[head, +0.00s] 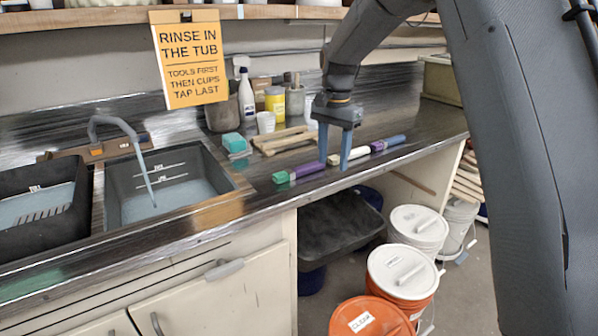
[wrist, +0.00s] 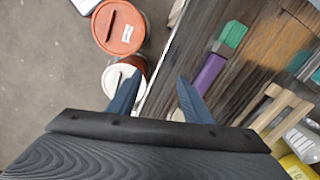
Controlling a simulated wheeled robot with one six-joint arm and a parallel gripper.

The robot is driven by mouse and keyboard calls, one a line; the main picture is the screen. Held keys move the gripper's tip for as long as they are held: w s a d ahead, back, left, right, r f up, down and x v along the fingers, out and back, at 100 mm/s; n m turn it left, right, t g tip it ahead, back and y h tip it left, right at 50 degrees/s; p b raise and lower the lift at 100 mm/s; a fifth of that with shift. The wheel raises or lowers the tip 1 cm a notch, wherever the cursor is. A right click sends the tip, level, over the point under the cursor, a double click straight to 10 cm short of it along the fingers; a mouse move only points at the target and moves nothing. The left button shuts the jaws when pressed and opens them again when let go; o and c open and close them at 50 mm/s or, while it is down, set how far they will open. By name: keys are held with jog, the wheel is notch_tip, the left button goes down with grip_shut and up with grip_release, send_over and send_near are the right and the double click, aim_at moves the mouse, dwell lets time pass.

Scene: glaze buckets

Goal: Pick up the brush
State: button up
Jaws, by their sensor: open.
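A slim tool with a green end block and a purple handle (head: 305,170) lies along the counter's front edge; it looks like the brush, though I cannot be sure. In the wrist view its purple part (wrist: 208,73) lies beside the right finger, and a pale part shows near the fingers. My gripper (head: 334,163) points down over its right end, fingers apart and holding nothing. In the wrist view the gripper (wrist: 159,80) is also open.
A wooden rack (head: 283,140), a teal sponge (head: 234,142), a paper cup (head: 266,122) and a spray bottle (head: 246,95) stand behind. A sink (head: 165,185) is at left. Lidded buckets (head: 402,272) stand below the counter edge, and a dark tray (head: 340,222) sits under it.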

aim_at(311, 164)
jog(key=w+a+m, duration=0.1)
jog(key=w+a, duration=0.1)
jog(key=w+a+r+m, duration=0.1)
jog(key=w+a, duration=0.1)
jog(key=w+a+r+m, duration=0.1)
jog(key=w+a, duration=0.1)
jog(key=w, duration=0.1)
jog(key=shift+w+d+f+p, duration=0.1)
jog(key=shift+f+p, duration=0.6)
jog(key=shift+f, duration=1.15)
jog(key=shift+w+d+f+p, duration=0.1)
jog(key=shift+f+p, duration=0.6)
jog(key=shift+f, duration=1.15)
grip_shut()
